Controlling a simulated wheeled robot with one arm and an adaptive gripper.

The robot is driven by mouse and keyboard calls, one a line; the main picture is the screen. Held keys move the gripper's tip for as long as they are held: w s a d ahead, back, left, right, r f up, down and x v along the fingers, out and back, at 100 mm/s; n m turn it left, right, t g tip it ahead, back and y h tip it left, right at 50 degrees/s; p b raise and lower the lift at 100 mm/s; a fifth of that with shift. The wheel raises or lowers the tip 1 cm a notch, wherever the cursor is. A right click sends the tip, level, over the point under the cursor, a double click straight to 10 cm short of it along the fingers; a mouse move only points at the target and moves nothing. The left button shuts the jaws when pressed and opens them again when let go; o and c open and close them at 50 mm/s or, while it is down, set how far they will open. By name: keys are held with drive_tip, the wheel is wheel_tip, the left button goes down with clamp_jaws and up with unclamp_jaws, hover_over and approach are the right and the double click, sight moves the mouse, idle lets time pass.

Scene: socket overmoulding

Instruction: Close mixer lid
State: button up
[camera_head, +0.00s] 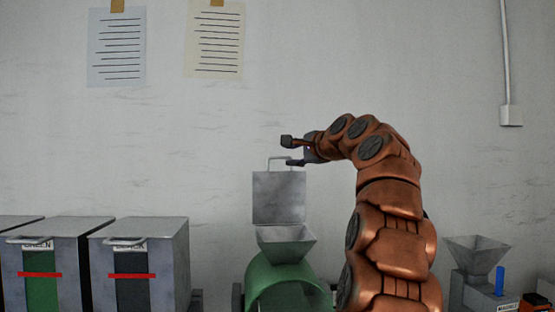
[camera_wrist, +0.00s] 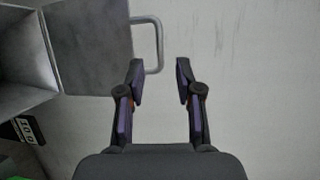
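The mixer (camera_head: 290,275) is green with a grey square hopper (camera_head: 286,243) on top. Its grey lid (camera_head: 279,199) stands open and upright behind the hopper, with a bar handle (camera_head: 282,160) on its top edge. In the wrist view the lid (camera_wrist: 90,45) is at the upper left and its handle (camera_wrist: 158,45) reaches toward my fingers. My gripper (camera_wrist: 158,75) is open and empty, with the handle just beyond and left of the fingertips. In the head view my gripper (camera_head: 288,152) is at the height of the handle; I cannot tell whether they touch.
Grey bins (camera_head: 140,235) with coloured front strips stand at the left. Another grey funnel (camera_head: 476,254) with a blue item beside it (camera_head: 500,280) stands at the right. Two paper sheets (camera_head: 117,47) hang on the wall. The space above the hopper is clear.

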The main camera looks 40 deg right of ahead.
sight(281, 158)
drive_tip(key=p+x, duration=0.1)
drive_tip(key=x, duration=0.5)
drive_tip(key=shift+w+d+f+p, duration=0.1)
drive_tip(key=shift+w+d+p, duration=0.1)
drive_tip(key=shift+w+p, duration=0.1)
drive_tip(key=shift+w, duration=0.5)
drive_tip(key=shift+c, duration=0.3)
clamp_jaws()
